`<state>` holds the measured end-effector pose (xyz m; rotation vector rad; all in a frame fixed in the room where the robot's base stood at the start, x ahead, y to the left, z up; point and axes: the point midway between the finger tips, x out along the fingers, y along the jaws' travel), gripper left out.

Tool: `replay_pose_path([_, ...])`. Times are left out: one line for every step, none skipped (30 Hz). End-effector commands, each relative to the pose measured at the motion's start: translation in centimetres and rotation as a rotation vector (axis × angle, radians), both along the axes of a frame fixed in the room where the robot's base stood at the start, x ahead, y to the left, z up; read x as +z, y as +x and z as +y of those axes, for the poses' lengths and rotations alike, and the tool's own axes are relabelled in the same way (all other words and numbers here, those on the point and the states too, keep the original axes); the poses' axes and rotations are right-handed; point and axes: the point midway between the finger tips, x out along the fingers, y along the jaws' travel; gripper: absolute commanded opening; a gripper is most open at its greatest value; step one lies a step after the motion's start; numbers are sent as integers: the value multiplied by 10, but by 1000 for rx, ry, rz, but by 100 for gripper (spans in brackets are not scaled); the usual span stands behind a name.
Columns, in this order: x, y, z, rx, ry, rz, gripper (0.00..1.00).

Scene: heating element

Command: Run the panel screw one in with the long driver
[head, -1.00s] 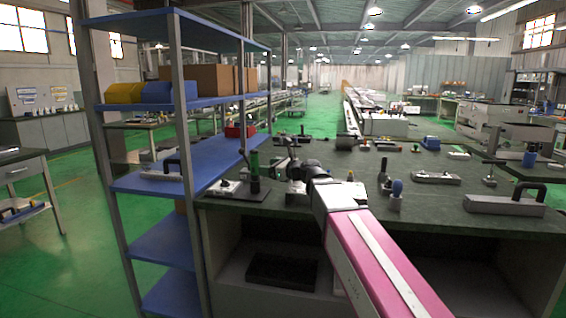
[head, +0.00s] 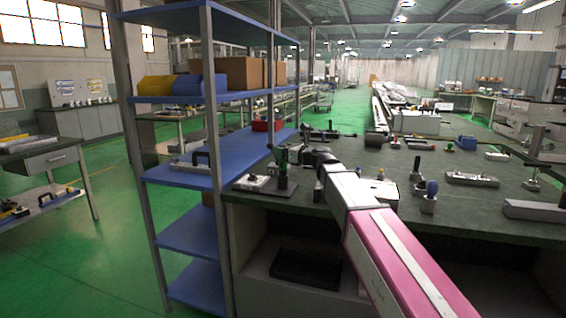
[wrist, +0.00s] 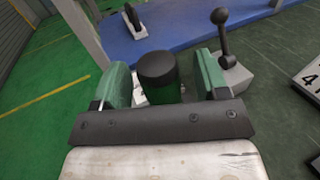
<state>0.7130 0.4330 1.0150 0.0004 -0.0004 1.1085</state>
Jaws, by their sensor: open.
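A tool with a green body and black round cap, which looks like a driver handle (wrist: 158,72), stands in the wrist view between the two green fingers of my gripper (wrist: 162,62). The fingers are spread, with a gap visible on each side of the handle. In the head view, the green handle (head: 282,174) stands upright at the bench's left end, with my gripper (head: 288,155) at its top. Its lower part is hidden in the wrist view.
A ball-topped lever on a grey block (wrist: 232,76) stands close to the right finger. A blue shelf rack (head: 215,180) borders the bench (head: 330,205) on the left. Several tools and fixtures stand farther right, including a blue-topped one (head: 430,190).

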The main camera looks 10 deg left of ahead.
Motion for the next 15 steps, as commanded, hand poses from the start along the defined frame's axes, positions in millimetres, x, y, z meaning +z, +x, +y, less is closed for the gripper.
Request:
replay_pose_path([0,6,9,2,0,0,68])
replay_pose_path([0,8,13,2,0,0,68])
replay_pose_path([0,9,16,2,0,0,68])
replay_pose_path([0,10,18,1,0,0,68])
replay_pose_path([0,11,20,1,0,0,68])
replay_pose_path([0,11,20,0,0,0,68])
replay_pose_path([0,11,20,0,0,0,68])
replay_pose_path([0,10,20,0,0,0,68])
replay_pose_path([0,10,20,0,0,0,68])
replay_pose_path([0,10,20,0,0,0,68])
replay_pose_path([0,10,20,0,0,0,68])
replay_pose_path([0,10,20,0,0,0,61])
replay_pose_path([0,10,20,0,0,0,51])
replay_pose_path([0,10,20,0,0,0,41])
replay_pose_path([0,10,20,0,0,0,28])
